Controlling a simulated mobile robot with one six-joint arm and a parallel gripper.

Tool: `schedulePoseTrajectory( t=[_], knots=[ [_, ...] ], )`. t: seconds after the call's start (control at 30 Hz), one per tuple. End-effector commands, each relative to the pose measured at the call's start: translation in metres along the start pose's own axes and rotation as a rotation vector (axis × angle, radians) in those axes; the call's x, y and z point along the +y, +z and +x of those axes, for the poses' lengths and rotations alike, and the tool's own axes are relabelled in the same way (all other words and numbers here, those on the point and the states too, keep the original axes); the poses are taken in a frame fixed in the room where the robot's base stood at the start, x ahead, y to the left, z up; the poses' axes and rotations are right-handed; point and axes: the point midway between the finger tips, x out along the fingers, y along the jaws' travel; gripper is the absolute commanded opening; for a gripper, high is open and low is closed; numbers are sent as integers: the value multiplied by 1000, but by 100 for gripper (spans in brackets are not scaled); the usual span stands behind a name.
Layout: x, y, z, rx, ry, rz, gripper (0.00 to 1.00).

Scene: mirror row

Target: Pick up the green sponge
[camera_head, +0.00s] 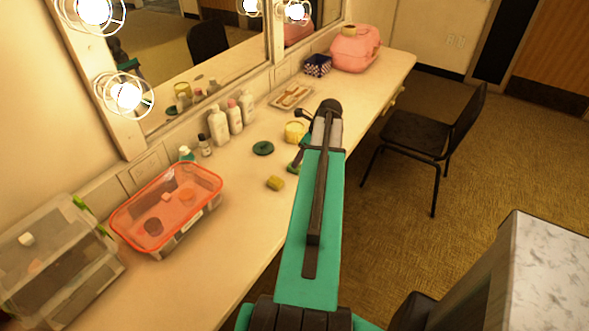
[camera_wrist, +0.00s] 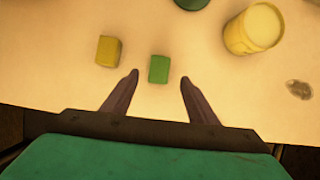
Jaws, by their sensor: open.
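The green sponge (camera_wrist: 159,69) is a small green block on the pale counter in the wrist view, near the counter's front edge. My gripper (camera_wrist: 158,80) is open, with its two dark fingertips apart on either side of the sponge's near end. I cannot tell how far above the counter the fingertips are. In the head view the green sponge (camera_head: 294,167) is mostly hidden beside my arm.
A yellow block (camera_wrist: 109,51) lies just left of the sponge, close to the left finger. A yellow jar (camera_wrist: 253,29) stands to the right. A dark green disc (camera_head: 263,148), bottles (camera_head: 219,126) and an orange-rimmed bin (camera_head: 160,246) are on the counter. A black chair (camera_head: 418,133) stands right.

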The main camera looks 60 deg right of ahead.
Motion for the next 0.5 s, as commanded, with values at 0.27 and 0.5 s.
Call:
schedulePoseTrajectory(
  t=[0.27, 0.5],
  knots=[
    [0, 1, 7, 0, 0, 0, 53],
    [2, 3, 26, 1, 2, -1, 53]
  ],
)
